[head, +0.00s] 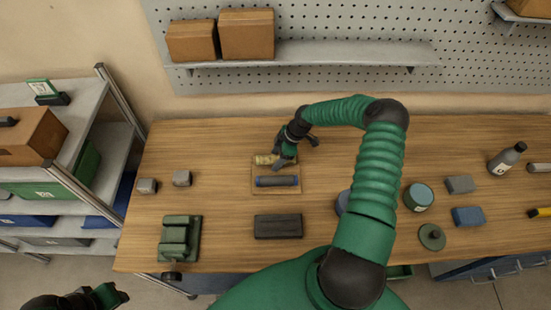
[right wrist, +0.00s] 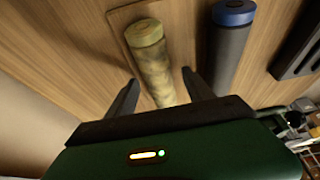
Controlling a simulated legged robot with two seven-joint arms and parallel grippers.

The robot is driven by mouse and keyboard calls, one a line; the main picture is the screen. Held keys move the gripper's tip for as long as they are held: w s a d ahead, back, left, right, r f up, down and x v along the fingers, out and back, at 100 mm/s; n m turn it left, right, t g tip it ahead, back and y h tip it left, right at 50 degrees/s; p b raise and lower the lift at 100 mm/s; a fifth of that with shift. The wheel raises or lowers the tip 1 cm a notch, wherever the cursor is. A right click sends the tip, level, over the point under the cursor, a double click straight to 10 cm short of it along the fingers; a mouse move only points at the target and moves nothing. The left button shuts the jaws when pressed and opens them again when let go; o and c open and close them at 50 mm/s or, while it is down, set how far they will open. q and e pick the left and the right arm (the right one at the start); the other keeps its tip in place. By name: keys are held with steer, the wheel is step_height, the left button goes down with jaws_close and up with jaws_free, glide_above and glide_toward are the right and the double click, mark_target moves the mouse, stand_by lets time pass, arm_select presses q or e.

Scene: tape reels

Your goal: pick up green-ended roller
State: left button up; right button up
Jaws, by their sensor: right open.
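The green-ended roller (right wrist: 158,72) has a mottled yellow-tan body and an olive-green end cap. In the head view the roller (head: 265,160) lies on a small wooden board (head: 256,188), partly hidden by my right gripper (head: 297,152). In the right wrist view my right gripper (right wrist: 160,80) is open. Its two fingers point towards the roller, one on each side of it, with gaps between.
A dark block (head: 278,226) and a green fixture (head: 179,238) stand nearer the front edge. Two small grey blocks (head: 181,178) sit at left. A teal-topped can (head: 418,197), a bottle (head: 506,158) and blocks (head: 468,217) stand at right. A pegboard shelf (head: 330,54) is behind.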

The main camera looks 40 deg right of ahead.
steer(key=c, duration=0.3)
steer(key=shift+s+d, duration=0.15)
steer(key=shift+d, duration=0.25)
steer(key=c, duration=1)
steer(key=shift+a, duration=0.1)
jaws_close()
